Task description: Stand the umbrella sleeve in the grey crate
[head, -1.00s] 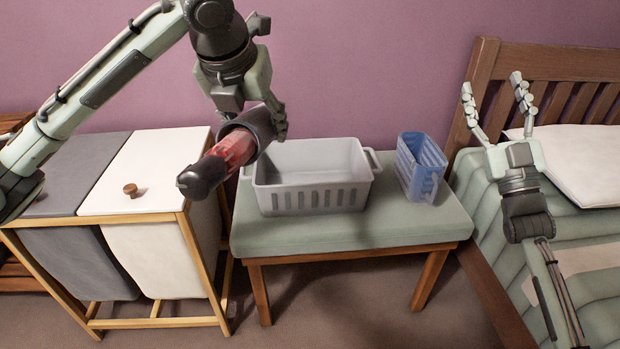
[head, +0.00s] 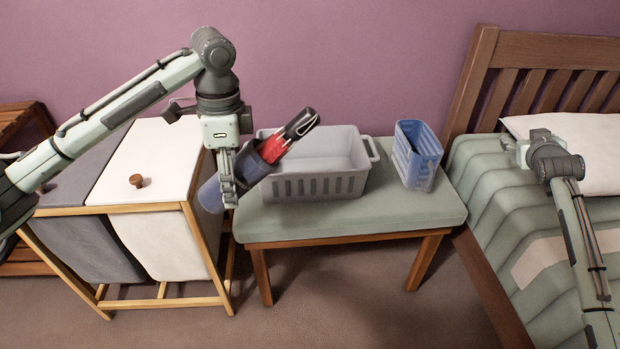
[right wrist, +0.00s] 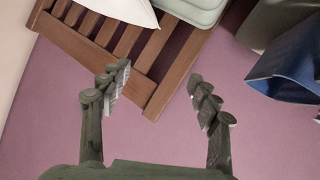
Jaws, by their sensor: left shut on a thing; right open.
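The umbrella sleeve (head: 211,196) is a dark blue tube, tilted, with its open end up and to the right. A red umbrella (head: 273,149) with a black handle sticks out of that end. My left gripper (head: 229,187) is shut on the sleeve and holds it in front of the bench's left end. The grey crate (head: 318,186) stands on the bench, open at the top, and looks empty. The umbrella handle overlaps its left part in the head view. My right gripper (head: 513,147) is over the bed; its open, empty fingers show in the right wrist view (right wrist: 160,95).
A blue slatted basket (head: 417,157) stands right of the crate on the padded green bench (head: 350,215). A laundry hamper (head: 150,160) with a wooden knob is at the left. The bed's wooden headboard (head: 480,75) rises at the right. Bare bench lies in front of the crate.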

